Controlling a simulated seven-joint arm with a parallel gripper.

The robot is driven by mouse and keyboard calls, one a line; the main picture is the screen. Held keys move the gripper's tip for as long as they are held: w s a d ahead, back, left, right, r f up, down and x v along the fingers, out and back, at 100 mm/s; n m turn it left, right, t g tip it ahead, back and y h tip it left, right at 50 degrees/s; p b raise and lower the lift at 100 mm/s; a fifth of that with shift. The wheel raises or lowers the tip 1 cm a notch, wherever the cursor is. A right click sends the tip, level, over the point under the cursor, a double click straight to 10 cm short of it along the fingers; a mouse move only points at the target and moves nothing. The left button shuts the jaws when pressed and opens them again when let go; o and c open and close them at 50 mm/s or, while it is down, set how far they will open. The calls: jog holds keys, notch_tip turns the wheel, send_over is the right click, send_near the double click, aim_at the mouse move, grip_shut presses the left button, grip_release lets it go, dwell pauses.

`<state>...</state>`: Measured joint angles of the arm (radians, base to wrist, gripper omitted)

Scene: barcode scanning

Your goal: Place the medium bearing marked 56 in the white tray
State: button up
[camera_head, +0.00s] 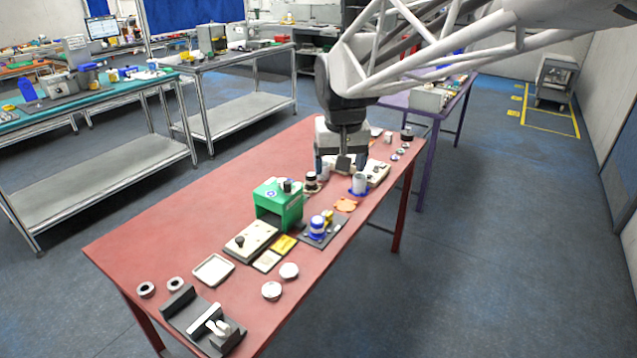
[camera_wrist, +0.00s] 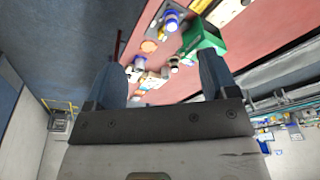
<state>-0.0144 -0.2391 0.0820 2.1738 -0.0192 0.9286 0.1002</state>
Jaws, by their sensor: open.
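A white tray (camera_head: 213,270), shallow and square, lies near the front left of the red table. Two ring-shaped parts that look like bearings, one at the left edge (camera_head: 145,289) and one beside it (camera_head: 176,284), lie left of the tray. Smaller rings (camera_head: 400,152) lie at the far right end. No marking 56 is legible, so I cannot tell which ring is the medium bearing. My gripper (camera_head: 340,167) hangs over the far half of the table, well away from the tray. In the wrist view my gripper (camera_wrist: 163,68) has its fingers spread, with nothing held.
A green box (camera_head: 278,205) stands mid-table, beside a cream plate with a dark knob (camera_head: 251,239). A blue-and-white part (camera_head: 318,226) sits on a dark mat. White discs (camera_head: 271,291) and a dark fixture (camera_head: 202,322) are at the front. The table's left middle is bare.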

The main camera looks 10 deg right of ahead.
jog(key=s+f, duration=0.2)
jog(key=s, duration=1)
jog(key=s+f, duration=0.3)
jog(key=s, duration=0.9)
jog(key=shift+d+f+n, duration=0.3)
jog(key=shift+d, duration=0.15)
jog(key=shift+o, duration=0.5)
jog(key=shift+w, duration=0.2)
